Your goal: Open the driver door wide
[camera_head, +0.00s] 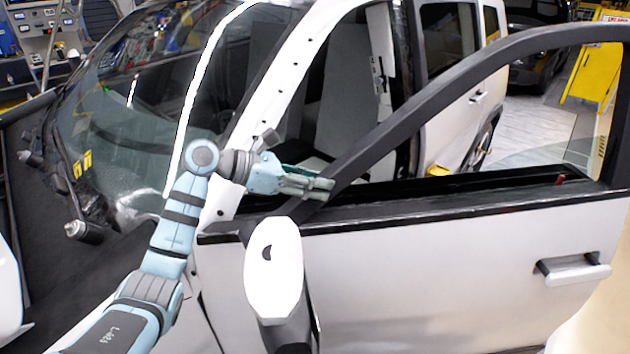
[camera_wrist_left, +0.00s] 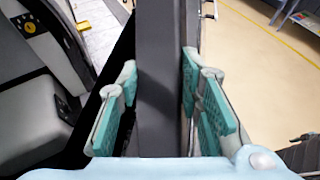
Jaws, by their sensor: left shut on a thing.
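The driver door (camera_head: 430,275) is white with a black window frame (camera_head: 455,88). It stands swung out from the car body, and the seat (camera_head: 345,110) shows through the opening. Its outer handle (camera_head: 573,269) is at the right. The side mirror (camera_head: 274,265) is at its front end. My left gripper (camera_head: 318,188) is shut on the window frame near its front lower corner, just above the mirror. In the left wrist view the dark frame bar (camera_wrist_left: 160,85) runs between the green-padded fingers. My right gripper is not in view.
The windshield (camera_head: 135,110) and white front pillar (camera_head: 285,75) are left of the door opening. The closed rear door (camera_head: 455,115) is behind it. Clear floor (camera_wrist_left: 245,60) shows right of the frame in the left wrist view.

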